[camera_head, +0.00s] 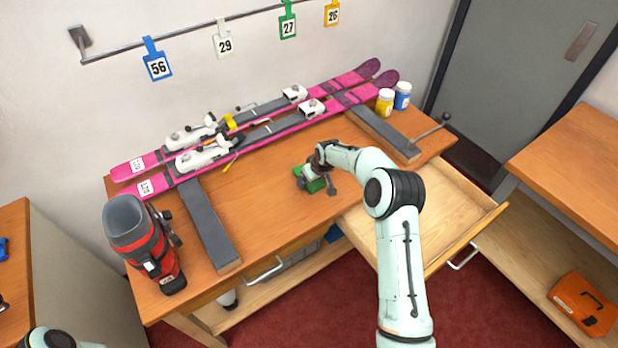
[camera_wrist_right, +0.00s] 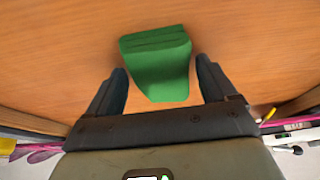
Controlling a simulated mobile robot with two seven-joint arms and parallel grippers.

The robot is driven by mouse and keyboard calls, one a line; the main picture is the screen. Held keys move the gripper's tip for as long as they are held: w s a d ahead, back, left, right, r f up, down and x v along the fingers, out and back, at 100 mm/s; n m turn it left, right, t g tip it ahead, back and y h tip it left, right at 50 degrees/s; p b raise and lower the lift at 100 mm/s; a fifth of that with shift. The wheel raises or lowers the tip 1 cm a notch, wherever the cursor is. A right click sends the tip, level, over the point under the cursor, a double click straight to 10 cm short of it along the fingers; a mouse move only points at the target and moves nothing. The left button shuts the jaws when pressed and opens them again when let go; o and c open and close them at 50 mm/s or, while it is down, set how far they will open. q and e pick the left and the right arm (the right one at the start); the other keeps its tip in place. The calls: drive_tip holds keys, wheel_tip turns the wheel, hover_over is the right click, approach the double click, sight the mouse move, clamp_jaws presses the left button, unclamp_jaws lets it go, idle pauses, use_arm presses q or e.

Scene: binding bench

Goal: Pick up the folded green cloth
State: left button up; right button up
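The folded green cloth (camera_head: 314,185) lies on the wooden bench top near its front edge. It is partly hidden by my right gripper in the head view. In the right wrist view the cloth (camera_wrist_right: 157,65) lies flat between and ahead of the two fingers. My right gripper (camera_wrist_right: 162,85) is open, with a finger on each side of the cloth and a gap to each. In the head view my right gripper (camera_head: 318,184) is above the cloth. Only a piece of my left arm shows at the bottom left, and its gripper is out of view.
Pink skis (camera_head: 280,124) with bindings lie across the back of the bench on dark supports (camera_head: 208,222). A red and grey ski boot (camera_head: 145,243) stands at the left. A yellow jar (camera_head: 385,102) and a blue jar (camera_head: 402,96) stand back right. An empty drawer (camera_head: 455,225) is pulled out at the front right.

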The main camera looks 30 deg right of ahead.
drive_tip(key=c, duration=0.7)
drive_tip(key=shift+o, duration=0.2)
drive_tip(key=shift+r, duration=0.1)
use_arm(q)
drive_tip(key=shift+w+r+p, duration=0.7)
drive_tip(key=shift+w+r, duration=0.25)
use_arm(e)
wheel_tip(320, 180, up, 20)
drive_tip(key=o, duration=0.5)
drive_tip(key=c, duration=0.4)
